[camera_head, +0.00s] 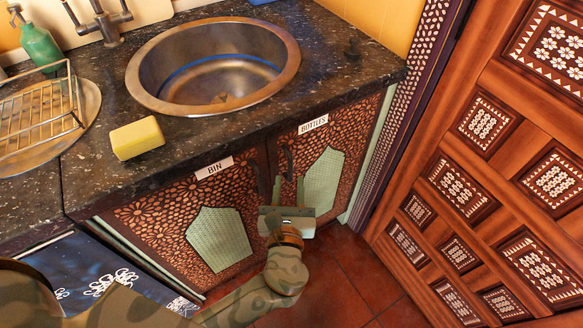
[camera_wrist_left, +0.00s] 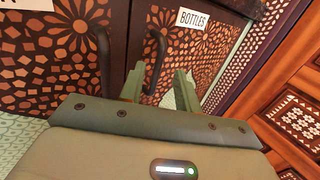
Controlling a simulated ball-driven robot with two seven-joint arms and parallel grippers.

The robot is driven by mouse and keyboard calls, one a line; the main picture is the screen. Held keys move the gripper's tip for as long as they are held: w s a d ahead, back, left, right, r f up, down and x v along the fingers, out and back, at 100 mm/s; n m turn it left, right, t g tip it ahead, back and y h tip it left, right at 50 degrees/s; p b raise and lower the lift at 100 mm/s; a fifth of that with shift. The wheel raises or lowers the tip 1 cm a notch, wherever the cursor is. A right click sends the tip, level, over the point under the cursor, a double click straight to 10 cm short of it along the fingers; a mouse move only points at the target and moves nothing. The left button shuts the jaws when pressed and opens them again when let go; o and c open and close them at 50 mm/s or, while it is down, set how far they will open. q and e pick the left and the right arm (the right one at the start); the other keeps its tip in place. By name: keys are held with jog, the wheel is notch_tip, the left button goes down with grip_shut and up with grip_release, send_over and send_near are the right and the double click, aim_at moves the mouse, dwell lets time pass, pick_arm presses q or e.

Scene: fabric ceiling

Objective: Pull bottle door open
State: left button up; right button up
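The bottle door (camera_head: 343,153) is the right cupboard door under the counter, with a BOTTLES label (camera_head: 312,124) and a pale green panel. It looks shut. Its dark curved handle (camera_head: 288,160) is near its left edge and also shows in the left wrist view (camera_wrist_left: 154,58). My left gripper (camera_head: 287,188) is in front of the door at the handle's lower part. In the left wrist view its two fingers are apart, and the handle's lower end shows between them; I cannot tell if they touch it. My right gripper is not in view.
The BIN door (camera_head: 160,222) with its own dark handle (camera_wrist_left: 103,62) is just left. Above are a dark counter with a sink (camera_head: 213,62) and a yellow sponge (camera_head: 137,138). A carved wooden door (camera_head: 490,170) stands at the right. Tiled floor (camera_head: 345,275) lies below.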

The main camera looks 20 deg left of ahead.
aim_at(290, 165)
pick_arm(q)
jog(key=x, duration=0.5)
jog(key=shift+w+a+b, duration=0.1)
jog(key=shift+w+b, duration=0.1)
jog(key=shift+b, duration=0.2)
jog(key=shift+c, duration=0.3)
grip_shut()
jog(key=shift+s, duration=0.1)
